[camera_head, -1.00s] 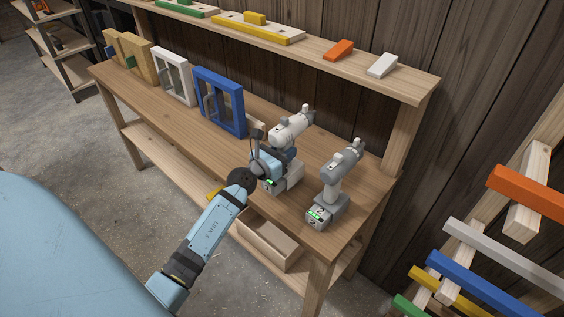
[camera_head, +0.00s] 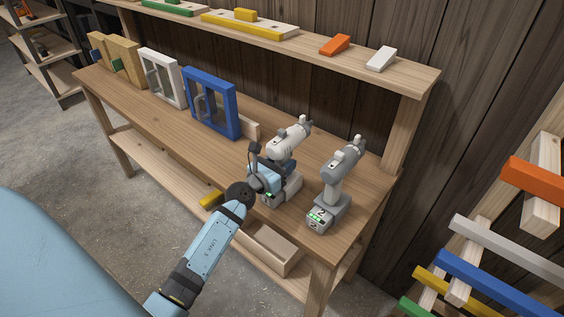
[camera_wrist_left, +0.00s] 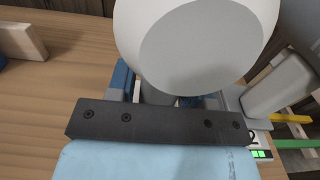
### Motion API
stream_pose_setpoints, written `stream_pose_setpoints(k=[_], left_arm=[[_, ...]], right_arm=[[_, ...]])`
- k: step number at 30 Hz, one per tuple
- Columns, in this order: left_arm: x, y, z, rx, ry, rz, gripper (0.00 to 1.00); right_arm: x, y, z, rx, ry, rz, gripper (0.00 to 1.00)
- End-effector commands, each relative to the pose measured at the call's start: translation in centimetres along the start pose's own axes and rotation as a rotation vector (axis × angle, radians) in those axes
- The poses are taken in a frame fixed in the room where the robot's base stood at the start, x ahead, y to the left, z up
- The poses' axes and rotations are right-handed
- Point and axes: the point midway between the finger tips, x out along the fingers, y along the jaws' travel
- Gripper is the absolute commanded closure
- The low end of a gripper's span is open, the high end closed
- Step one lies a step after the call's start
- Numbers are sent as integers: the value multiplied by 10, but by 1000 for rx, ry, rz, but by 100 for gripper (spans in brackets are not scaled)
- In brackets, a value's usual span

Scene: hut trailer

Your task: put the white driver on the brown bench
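The white driver (camera_head: 283,146) is upright at the front edge of the brown bench (camera_head: 180,121), with its battery foot low over or on the bench top; I cannot tell if it touches. My left gripper (camera_head: 266,180) is at its handle, from the front left, and looks shut on it. In the left wrist view the rounded white rear of the driver (camera_wrist_left: 200,45) fills the top middle and hides most of the fingers and handle. My right gripper is not in view.
A grey driver (camera_head: 338,182) stands close to the right of the white one. A blue frame (camera_head: 234,108), a white frame (camera_head: 151,76) and wooden boards stand at the left. A shelf (camera_head: 412,82) with blocks runs behind. An open wooden box (camera_head: 262,252) sits below.

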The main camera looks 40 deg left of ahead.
Motion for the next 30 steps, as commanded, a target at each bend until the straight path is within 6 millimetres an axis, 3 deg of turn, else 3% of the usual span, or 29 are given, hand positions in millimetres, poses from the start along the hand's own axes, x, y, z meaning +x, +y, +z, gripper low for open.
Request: stream_pose_setpoints(k=[13,24,30], left_arm=[[-7,0,0,0,1,0,38],[-82,0,-2,2,2,0,38],[-111,0,0,2,1,-1,38]], right_arm=[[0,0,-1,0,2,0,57],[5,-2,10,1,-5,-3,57],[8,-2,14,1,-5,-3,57]])
